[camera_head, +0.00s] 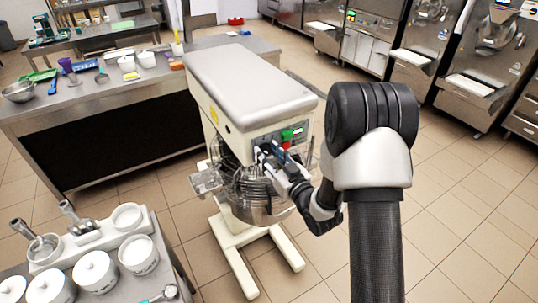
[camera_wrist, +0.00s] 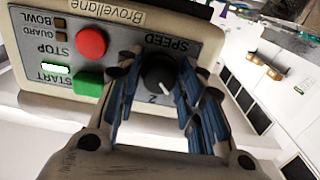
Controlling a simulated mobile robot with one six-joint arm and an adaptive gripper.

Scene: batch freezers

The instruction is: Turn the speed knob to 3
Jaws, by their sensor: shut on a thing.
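The black speed knob (camera_wrist: 158,72) sits on the mixer's control panel under the word SPEED, which appears upside down in the wrist view. Its white pointer line slants down and right in that picture, beside a numeral that looks like an inverted 2; other numerals are hidden by the fingers. My gripper (camera_wrist: 156,78) has its blue-padded fingers on both sides of the knob, shut on it. In the head view my gripper (camera_head: 270,156) is at the front panel of the cream mixer (camera_head: 245,85), and the knob is hidden there.
A red STOP button (camera_wrist: 91,42) and green START button (camera_wrist: 88,83) are close beside one finger. A wire guard and bowl (camera_head: 262,190) sit below the panel. A steel table (camera_head: 100,97) stands behind left; a table with white tubs (camera_head: 95,270) is front left.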

